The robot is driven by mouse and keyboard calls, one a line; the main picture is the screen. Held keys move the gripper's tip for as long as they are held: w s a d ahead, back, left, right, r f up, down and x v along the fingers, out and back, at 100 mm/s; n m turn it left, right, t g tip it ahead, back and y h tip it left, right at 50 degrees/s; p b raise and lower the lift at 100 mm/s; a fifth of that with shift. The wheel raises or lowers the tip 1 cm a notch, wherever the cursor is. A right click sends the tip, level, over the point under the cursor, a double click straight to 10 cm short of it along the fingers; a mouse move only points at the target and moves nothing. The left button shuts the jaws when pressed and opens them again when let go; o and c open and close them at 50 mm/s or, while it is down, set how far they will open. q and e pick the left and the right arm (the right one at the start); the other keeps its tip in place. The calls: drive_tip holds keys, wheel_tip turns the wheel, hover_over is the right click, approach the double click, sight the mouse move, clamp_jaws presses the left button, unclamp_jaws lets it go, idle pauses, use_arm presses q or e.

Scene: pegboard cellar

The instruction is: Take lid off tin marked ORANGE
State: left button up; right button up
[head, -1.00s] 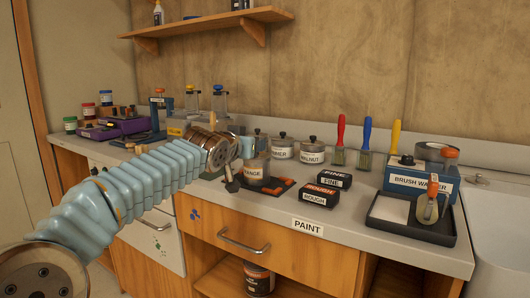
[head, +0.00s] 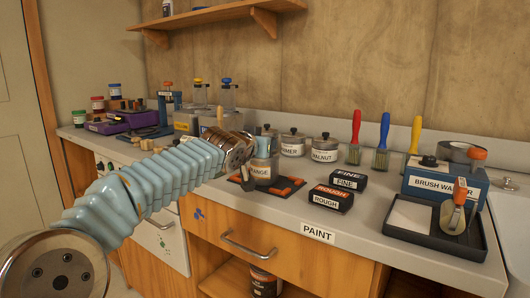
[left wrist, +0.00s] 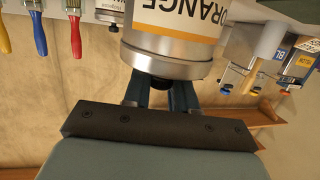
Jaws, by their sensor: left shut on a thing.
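The tin marked ORANGE (head: 262,170) stands on a dark tray with orange patches (head: 285,187) on the counter. In the left wrist view, which looks upside down, its label (left wrist: 175,20) and silver lid (left wrist: 160,62) are close up. The lid appears seated on the tin, with no gap visible. My left gripper (left wrist: 166,92) is at the lid's dark knob (left wrist: 162,82), with a finger on either side, shut on it. In the head view my left wrist is left of the tin and partly hides it. My right gripper is not in view.
Primer (head: 292,144) and walnut (head: 324,149) tins stand behind. Fine (head: 349,178) and rough (head: 331,198) blocks lie to the right. Three brushes, a blue brush washer box (head: 432,183) and a black tray (head: 412,243) are farther right. Bare counter shows in front.

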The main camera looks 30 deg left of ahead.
use_arm(q)
clamp_jaws()
